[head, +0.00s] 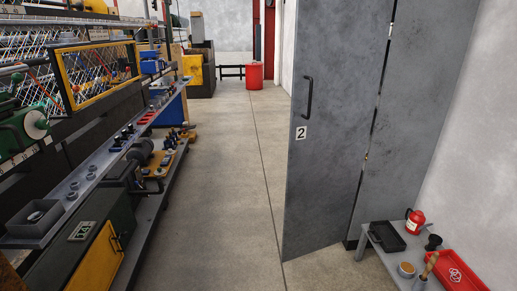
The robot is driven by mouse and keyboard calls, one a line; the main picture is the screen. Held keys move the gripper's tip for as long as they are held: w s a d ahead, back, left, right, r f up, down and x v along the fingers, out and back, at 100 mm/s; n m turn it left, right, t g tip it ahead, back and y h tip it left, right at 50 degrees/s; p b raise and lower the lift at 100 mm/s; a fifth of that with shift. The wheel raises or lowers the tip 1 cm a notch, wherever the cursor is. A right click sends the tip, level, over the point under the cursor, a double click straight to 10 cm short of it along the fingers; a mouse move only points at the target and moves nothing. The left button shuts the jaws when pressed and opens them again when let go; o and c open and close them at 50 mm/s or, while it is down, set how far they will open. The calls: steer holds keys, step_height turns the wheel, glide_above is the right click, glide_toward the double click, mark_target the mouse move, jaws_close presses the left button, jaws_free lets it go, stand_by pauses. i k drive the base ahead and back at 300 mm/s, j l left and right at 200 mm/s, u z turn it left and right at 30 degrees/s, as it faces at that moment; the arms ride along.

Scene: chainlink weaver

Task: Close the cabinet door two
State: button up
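The cabinet door two (323,150) is a tall grey metal panel on the right of the head view. It carries a white label with a black 2 (301,133) and a dark vertical bar handle (308,97) near its left edge. The door stands open, swung out into the aisle. A dark gap with hinges runs down its right edge, beside the grey cabinet side (425,110). The cabinet's inside is hidden behind the door. My gripper is not in view.
A low grey bench (405,270) at the lower right holds a red can (415,222), a black tray (387,237) and a red tray (455,272). A long weaving machine (90,130) lines the left. The concrete aisle (222,170) is clear; a red bin (254,76) stands far back.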

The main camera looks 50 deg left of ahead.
mark_target(340, 48)
steer(key=u, duration=1.3)
steer(key=i+j+z, duration=0.1)
steer(key=i+j, duration=0.75)
steer(key=j, duration=0.15)
